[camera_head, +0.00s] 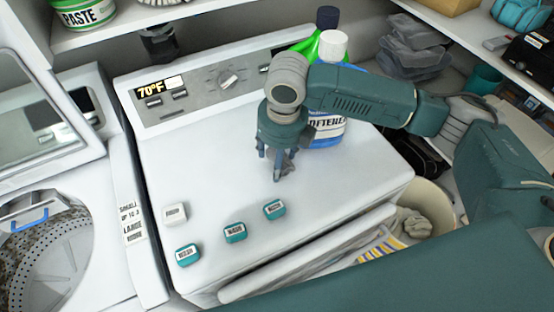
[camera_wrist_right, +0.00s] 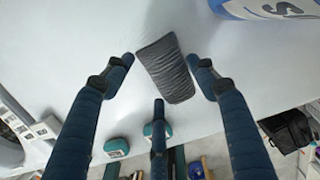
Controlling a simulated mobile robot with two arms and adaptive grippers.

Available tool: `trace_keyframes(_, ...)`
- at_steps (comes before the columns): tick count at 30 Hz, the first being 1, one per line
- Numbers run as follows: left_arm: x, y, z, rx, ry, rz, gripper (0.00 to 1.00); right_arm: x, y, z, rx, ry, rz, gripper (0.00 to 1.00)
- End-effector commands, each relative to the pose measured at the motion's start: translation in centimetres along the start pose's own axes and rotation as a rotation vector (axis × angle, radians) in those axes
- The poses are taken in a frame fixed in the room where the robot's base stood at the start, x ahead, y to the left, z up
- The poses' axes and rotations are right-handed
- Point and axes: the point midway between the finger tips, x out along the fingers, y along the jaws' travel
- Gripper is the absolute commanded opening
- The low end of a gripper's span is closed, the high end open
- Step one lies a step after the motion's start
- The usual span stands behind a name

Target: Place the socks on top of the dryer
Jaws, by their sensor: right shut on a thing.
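The white dryer (camera_head: 345,185) fills the middle of the head view, its control panel at the back. My right gripper (camera_head: 276,166) reaches in from the right and points down over the middle of the dryer top. It is shut on a dark grey folded sock bundle (camera_head: 288,163), mostly hidden by the fingers there. In the right wrist view the ribbed grey socks (camera_wrist_right: 167,72) lie between the fingers of my right gripper (camera_wrist_right: 162,62), against the white dryer top. I cannot tell whether the socks touch the surface. My left gripper is not in view.
Several small boxes, such as a teal one (camera_head: 235,233), stand along the dryer's front left. A softener bottle (camera_head: 327,130) stands behind the gripper. The open washer (camera_head: 50,240) is at left. A laundry basket (camera_head: 440,205) stands at right. The dryer top's right side is clear.

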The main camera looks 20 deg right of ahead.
Motion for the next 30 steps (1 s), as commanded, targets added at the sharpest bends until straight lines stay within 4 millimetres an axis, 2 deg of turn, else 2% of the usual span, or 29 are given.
trace_keyframes(4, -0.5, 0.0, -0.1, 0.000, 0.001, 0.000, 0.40, 1.6, 0.0, -0.2, -0.001, 0.000, -0.001, 0.31)
trace_keyframes(14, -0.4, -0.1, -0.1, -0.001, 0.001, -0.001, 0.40, 2.0, 0.0, -0.3, -0.001, 0.000, 0.000, 0.31)
trace_keyframes(15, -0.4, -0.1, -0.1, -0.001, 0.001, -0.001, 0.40, 2.0, 0.0, -0.3, -0.001, 0.000, 0.000, 0.61)
trace_keyframes(18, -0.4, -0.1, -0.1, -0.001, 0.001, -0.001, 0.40, 2.0, 0.0, -0.3, -0.001, 0.000, 0.000, 0.77)
trace_keyframes(26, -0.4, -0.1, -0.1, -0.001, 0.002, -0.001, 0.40, 2.0, 0.0, -0.3, -0.001, 0.000, 0.000, 0.77)
trace_keyframes(30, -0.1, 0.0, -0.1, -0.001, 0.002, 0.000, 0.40, 1.2, 0.0, -0.1, -0.001, -0.004, 0.000, 0.77)
